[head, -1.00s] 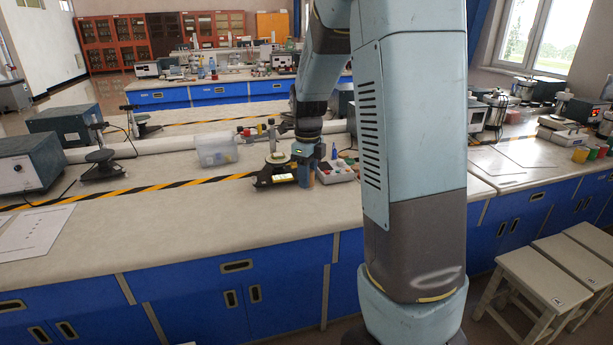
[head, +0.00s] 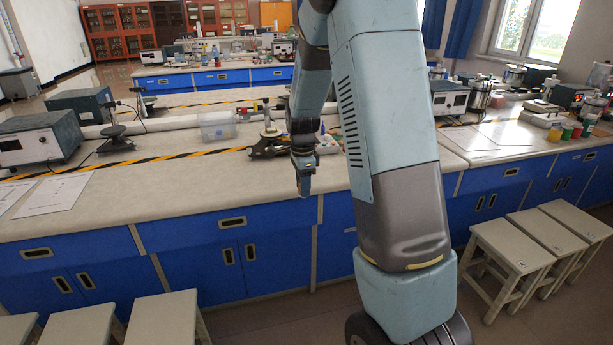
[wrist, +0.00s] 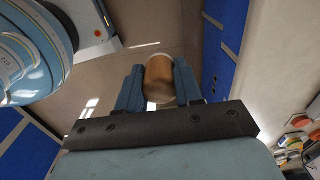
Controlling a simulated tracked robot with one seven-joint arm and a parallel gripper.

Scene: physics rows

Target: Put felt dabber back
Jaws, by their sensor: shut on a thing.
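My gripper (head: 304,188) hangs low in front of the near bench in the head view, by the bench's front edge. In the wrist view its two blue fingers (wrist: 159,86) are shut on a round brown wooden piece (wrist: 159,76), which I take to be the felt dabber. Only its blunt, cylinder-like end shows. In the head view the held piece cannot be made out. A dark stand (head: 264,151) with small upright items sits on the bench behind my gripper.
A clear plastic bin (head: 217,126) stands left of the dark stand. A white tray (head: 327,145) is partly hidden behind my arm. Stools (head: 510,246) stand at the right front, others at the lower left.

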